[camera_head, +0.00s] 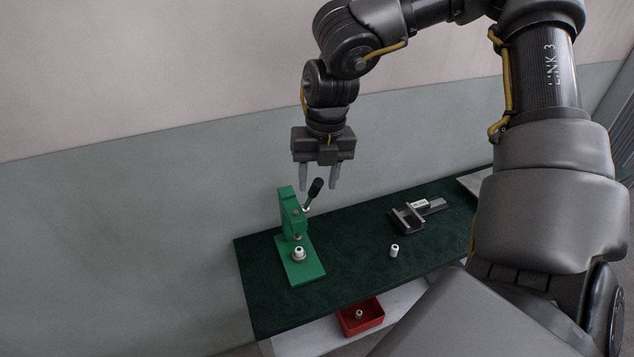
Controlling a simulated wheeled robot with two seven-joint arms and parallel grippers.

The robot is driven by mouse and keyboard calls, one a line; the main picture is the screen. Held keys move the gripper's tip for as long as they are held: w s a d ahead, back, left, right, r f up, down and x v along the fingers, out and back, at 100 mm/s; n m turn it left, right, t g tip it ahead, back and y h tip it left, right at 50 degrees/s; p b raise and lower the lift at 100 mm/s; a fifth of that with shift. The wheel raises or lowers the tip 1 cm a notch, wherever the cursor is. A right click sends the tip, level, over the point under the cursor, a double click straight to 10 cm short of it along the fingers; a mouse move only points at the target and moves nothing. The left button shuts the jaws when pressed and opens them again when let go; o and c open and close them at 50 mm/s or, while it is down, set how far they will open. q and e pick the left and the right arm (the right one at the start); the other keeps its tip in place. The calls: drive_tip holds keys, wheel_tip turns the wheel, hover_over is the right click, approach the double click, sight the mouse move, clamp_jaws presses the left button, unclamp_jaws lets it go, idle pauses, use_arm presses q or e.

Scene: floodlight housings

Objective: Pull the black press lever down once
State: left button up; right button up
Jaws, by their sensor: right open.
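The press (292,222) is green and stands on the left part of the dark green bench top. Its black lever (314,189) sticks up and to the right from the press column on a thin metal rod. A small white and metal part (299,254) sits on the press base under the ram. My right gripper (319,187) hangs pointing down, with its two fingers apart and empty. In the picture its fingertips lie just above and around the lever's upper end; I cannot tell whether they touch it. My left gripper is not in view.
A dark vise (408,218) lies on the right of the bench top (350,268). A small white cylinder (394,250) stands in front of it. A red bin (361,318) with a small part inside sits below the front edge. The wall (130,230) is close behind.

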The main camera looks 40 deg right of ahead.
sight(317, 192)
drive_tip(key=shift+a+f, duration=0.1)
drive_tip(key=shift+f, duration=0.9)
drive_tip(key=shift+s+f, duration=0.1)
drive_tip(key=shift+f, duration=0.4)
drive_tip(key=shift+a, duration=0.1)
clamp_jaws()
